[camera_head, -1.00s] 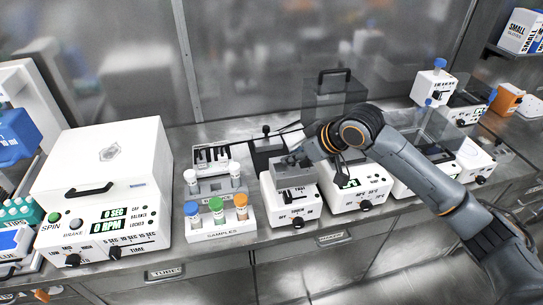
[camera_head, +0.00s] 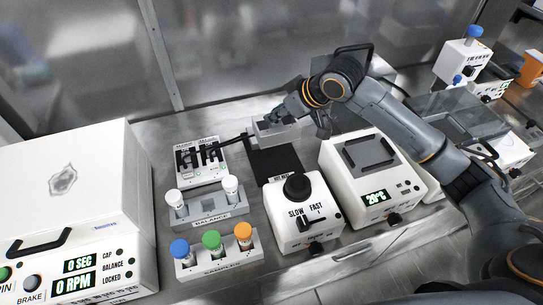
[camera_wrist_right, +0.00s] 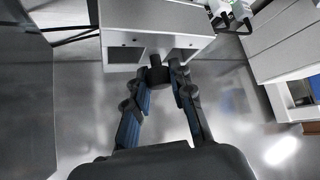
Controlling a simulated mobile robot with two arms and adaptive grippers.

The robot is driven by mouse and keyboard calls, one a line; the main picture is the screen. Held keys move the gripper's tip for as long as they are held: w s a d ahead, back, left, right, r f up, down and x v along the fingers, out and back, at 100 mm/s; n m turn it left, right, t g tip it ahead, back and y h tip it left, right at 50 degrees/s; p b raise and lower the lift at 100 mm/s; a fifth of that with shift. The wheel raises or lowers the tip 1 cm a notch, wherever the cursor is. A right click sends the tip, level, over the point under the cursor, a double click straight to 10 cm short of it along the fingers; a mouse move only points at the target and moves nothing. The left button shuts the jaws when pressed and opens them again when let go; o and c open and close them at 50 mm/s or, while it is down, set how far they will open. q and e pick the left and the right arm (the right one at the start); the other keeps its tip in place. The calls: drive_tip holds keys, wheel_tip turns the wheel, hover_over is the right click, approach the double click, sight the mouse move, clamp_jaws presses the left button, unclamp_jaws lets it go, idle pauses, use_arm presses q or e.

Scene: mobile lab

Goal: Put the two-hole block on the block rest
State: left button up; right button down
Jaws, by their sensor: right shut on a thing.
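The two-hole block (camera_head: 275,130) is a grey block at the back of the bench. My right gripper (camera_head: 294,108) is shut on it, and the fingers partly cover it. In the right wrist view the block (camera_wrist_right: 122,53) shows as a pale box with small dark marks, and the gripper (camera_wrist_right: 158,72) closes on a dark part at its near side. A flat black pad (camera_head: 272,164), which looks like the block rest, lies just in front of and below the block. I cannot tell whether the block touches it. My left gripper is not in view.
A mixer with a black knob (camera_head: 297,188) stands in front of the pad. A heater showing 20°C (camera_head: 345,165) is to the right. A pipette rack (camera_head: 196,174), balance rack (camera_head: 208,219), sample rack (camera_head: 218,260) and large centrifuge (camera_head: 75,180) are to the left.

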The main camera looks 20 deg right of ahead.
sight(277, 133)
drive_tip(key=shift+w+f+b, duration=0.15)
drive_tip(key=shift+f+b, duration=0.2)
drive_tip(key=shift+f, duration=0.35)
drive_tip(key=shift+s+f+b, duration=0.2)
drive_tip(key=shift+f+b, duration=0.2)
drive_tip(key=shift+f, duration=0.05)
drive_tip(key=f, duration=0.5)
drive_tip(key=shift+w+f, duration=0.1)
drive_tip(key=shift+w, duration=0.1)
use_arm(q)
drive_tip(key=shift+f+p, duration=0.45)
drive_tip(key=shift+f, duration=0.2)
use_arm(e)
drive_tip(key=shift+f, duration=2.45)
drive_tip(key=shift+f, duration=0.1)
drive_tip(key=c, duration=1.2)
unclamp_jaws()
drive_tip(key=shift+s, duration=0.1)
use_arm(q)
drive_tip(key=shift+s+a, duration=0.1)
use_arm(e)
drive_tip(key=shift+o, duration=0.2)
